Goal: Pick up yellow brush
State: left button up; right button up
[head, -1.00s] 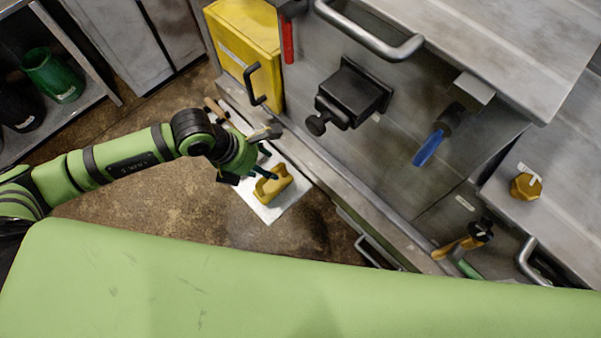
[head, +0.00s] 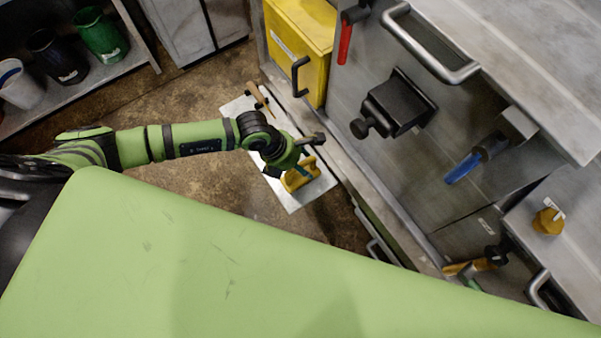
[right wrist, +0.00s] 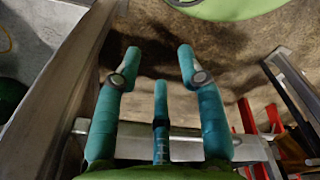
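The yellow brush (head: 299,176) lies on a white board (head: 313,190) on the floor, in the middle of the head view. My left gripper (head: 303,168) is at the brush, overlapping its upper left side. The gripper and wrist hide part of the brush, and I cannot tell whether the fingers touch it or how far apart they are. In the right wrist view, my right gripper (right wrist: 159,62) has its teal fingers spread with nothing between them. The brush does not show in that view.
A long-handled tool (head: 258,95) lies at the board's upper end. A yellow bin (head: 298,45) and steel machine front (head: 440,130) stand right of the board. Buckets, including a green one (head: 101,36), sit on a shelf at upper left. Brown floor (head: 195,185) is clear left of the board.

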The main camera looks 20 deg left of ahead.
pick_arm(q)
jog(key=c, duration=0.7)
grip_shut()
jog(key=shift+r, duration=0.45)
jog(key=r, duration=0.1)
jog(key=r+b, duration=0.1)
jog(key=r, duration=0.1)
jog(key=shift+d+r+b, duration=0.25)
jog(key=shift+d+b, duration=0.05)
jog(key=shift+b, duration=0.05)
jog(key=s+d+r+b, duration=0.3)
jog(key=d+r, duration=0.3)
jog(key=d, duration=0.4)
jog(key=shift+s+d+r, duration=0.25)
jog(key=shift+s+r, duration=0.15)
pick_arm(e)
jog(key=f, duration=0.3)
jog(key=a+f, duration=0.1)
jog(key=f, duration=0.1)
jog(key=shift+s, duration=0.2)
